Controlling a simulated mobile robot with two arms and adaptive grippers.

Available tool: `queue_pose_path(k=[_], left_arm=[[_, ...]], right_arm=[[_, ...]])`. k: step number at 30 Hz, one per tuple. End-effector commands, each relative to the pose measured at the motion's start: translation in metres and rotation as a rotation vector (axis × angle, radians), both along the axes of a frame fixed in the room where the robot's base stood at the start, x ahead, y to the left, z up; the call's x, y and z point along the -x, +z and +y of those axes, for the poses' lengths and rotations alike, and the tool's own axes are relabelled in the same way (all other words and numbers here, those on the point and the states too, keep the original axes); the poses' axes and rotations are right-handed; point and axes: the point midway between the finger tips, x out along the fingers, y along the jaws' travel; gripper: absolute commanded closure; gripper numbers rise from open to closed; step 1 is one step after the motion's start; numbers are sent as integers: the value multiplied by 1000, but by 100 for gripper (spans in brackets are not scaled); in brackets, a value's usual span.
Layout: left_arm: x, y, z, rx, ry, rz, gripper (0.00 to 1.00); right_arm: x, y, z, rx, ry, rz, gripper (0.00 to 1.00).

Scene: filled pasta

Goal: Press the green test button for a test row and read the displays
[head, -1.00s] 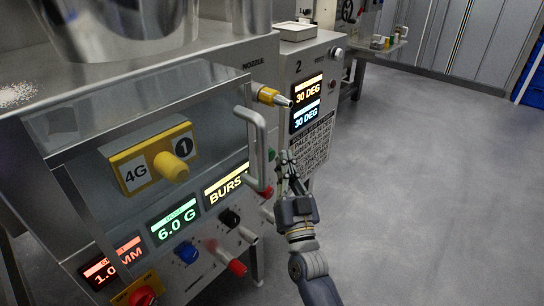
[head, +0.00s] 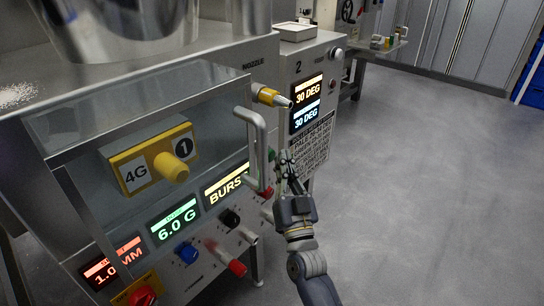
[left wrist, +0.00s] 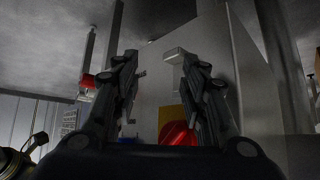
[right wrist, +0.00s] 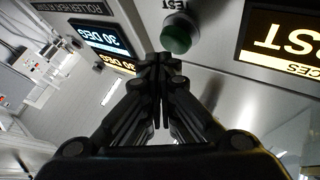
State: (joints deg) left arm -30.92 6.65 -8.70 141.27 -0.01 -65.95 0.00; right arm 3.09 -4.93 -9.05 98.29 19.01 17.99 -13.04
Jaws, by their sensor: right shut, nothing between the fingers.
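The green test button (right wrist: 177,38) sits on the steel panel under an upside-down TEST label in the right wrist view. In the head view a sliver of the green button (head: 271,155) shows behind the handle. My right gripper (right wrist: 160,60) is shut and empty, its tips right by the button; I cannot tell if they touch it. It also shows in the head view (head: 286,163). The displays read 1.0 MM in red (head: 112,262), 6.0 G in green (head: 175,219), BURST in yellow (head: 226,184), and 30 DEG twice (head: 308,94). My left gripper (left wrist: 152,55) is open and empty.
A vertical metal handle (head: 257,140) stands out beside the right gripper. A yellow-collared nozzle (head: 272,97) projects above. Blue (head: 187,253), black (head: 230,218) and red (head: 237,268) knobs line the lower panel. Open floor lies right.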

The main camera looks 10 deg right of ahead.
Motion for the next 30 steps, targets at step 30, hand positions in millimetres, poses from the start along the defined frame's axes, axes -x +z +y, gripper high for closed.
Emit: queue_pose_path(k=[30], left_arm=[[6,-4,3,-8,3,33,60]], right_arm=[[-8,0,7,0,0,0,100]])
